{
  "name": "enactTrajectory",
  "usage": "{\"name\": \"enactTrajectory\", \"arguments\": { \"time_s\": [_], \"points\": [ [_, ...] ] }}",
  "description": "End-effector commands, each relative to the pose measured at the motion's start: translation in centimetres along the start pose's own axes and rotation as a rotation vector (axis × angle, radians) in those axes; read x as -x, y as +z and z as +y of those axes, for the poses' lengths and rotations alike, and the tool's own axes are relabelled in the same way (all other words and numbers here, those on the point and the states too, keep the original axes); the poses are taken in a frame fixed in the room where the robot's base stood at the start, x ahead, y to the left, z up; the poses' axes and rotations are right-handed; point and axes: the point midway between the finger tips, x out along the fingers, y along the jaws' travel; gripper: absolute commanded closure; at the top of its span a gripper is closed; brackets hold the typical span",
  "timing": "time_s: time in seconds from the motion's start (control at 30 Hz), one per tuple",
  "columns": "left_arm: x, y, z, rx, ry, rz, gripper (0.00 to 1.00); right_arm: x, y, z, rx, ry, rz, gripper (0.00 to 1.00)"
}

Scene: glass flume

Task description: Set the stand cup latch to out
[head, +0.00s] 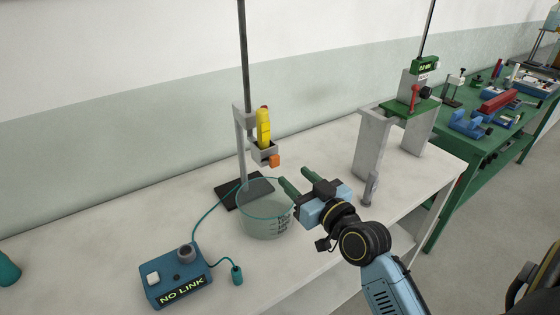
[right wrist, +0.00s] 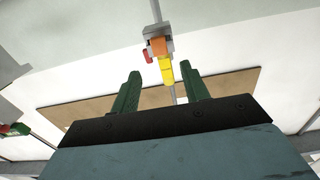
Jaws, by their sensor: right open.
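The stand has a dark upright rod (head: 243,60) on a black base plate (head: 228,192). A grey cup (head: 262,153) is held on its bracket, with a yellow device (head: 264,127) upright in it. The orange latch (head: 274,161) sits on the cup's lower right side; it also shows in the right wrist view (right wrist: 157,46), near the yellow device (right wrist: 167,72). My right gripper (head: 298,178) is open and empty, below and right of the latch and apart from it. Its two green fingers (right wrist: 158,88) point toward the cup. My left gripper is not in view.
A clear beaker (head: 264,212) stands below the cup, close to my right gripper. A blue box reading NO LINK (head: 176,277) is wired to a teal plug (head: 237,275). A grey stand with a green top (head: 393,110) is at right.

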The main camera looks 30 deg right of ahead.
Motion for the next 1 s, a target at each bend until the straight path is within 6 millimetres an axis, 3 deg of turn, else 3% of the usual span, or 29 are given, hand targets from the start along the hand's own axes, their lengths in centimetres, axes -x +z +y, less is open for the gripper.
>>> {"name": "enactTrajectory", "arguments": {
  "time_s": [0.2,0.4,0.8,1.0],
  "points": [
    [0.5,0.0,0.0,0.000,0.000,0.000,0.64,-4.2,-0.1,0.0,-0.002,0.000,0.000,0.55],
    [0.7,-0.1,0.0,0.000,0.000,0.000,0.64,-6.6,0.0,0.0,-0.002,-0.001,-0.001,0.55],
    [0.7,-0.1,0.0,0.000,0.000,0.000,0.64,-7.4,0.1,0.0,0.000,-0.001,-0.002,0.55],
    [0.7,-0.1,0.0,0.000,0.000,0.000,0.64,-7.4,0.1,0.0,0.000,-0.001,-0.002,0.78]
  ]
}}
